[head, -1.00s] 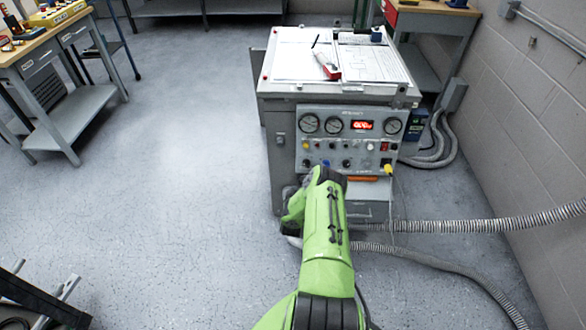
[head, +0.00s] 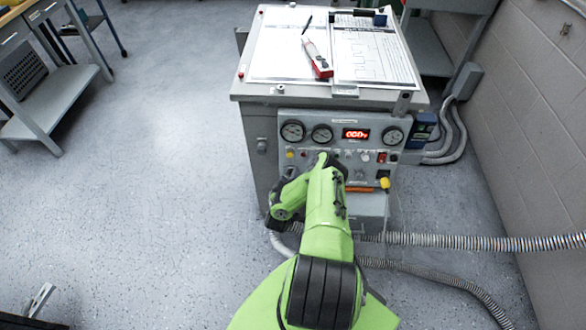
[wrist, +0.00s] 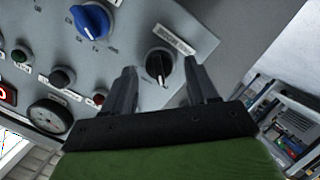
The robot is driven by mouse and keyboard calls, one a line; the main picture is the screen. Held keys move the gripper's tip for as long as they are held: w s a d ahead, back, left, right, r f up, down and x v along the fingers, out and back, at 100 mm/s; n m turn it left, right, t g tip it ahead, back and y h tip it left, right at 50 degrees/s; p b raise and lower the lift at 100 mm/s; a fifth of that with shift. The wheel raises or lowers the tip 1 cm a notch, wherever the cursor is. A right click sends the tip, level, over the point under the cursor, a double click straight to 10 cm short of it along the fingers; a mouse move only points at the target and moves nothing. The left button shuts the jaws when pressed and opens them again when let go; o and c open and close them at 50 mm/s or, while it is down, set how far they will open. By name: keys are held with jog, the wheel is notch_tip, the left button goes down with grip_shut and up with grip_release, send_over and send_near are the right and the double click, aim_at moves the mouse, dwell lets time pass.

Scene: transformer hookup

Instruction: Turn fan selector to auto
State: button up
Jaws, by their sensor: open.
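The control panel (head: 362,150) is on the front of the grey cabinet. In the wrist view, a black rotary knob (wrist: 159,64) with a white pointer line sits beside a small label plate (wrist: 173,39) whose text is too small to read; I cannot tell for sure that it is the fan selector. A blue rotary knob (wrist: 92,20) is up and left of it. My gripper (wrist: 160,76) is open, its two fingers on either side of the black knob in the picture. Contact cannot be told.
Gauges, a red display (head: 355,134) and a yellow knob (head: 384,183) are on the panel. Papers and a red-and-white meter (head: 317,58) lie on the cabinet top. Grey hoses (head: 470,241) run along the floor at right.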

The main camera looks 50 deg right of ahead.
jog(key=shift+r, duration=0.1)
jog(key=c, duration=1)
jog(key=shift+c, duration=0.2)
jog(key=m+p, duration=0.2)
jog(key=m, duration=0.1)
jog(key=shift+s+d+r+y, duration=0.1)
jog(key=shift+r+y, duration=0.05)
jog(key=shift+y, duration=0.25)
jog(key=m+t+p, duration=0.1)
jog(key=m, duration=0.3)
jog(key=shift+s+m+y, duration=0.1)
jog(key=shift+m+y, duration=0.2)
jog(key=shift+m, duration=0.1)
jog(key=shift+d, duration=0.1)
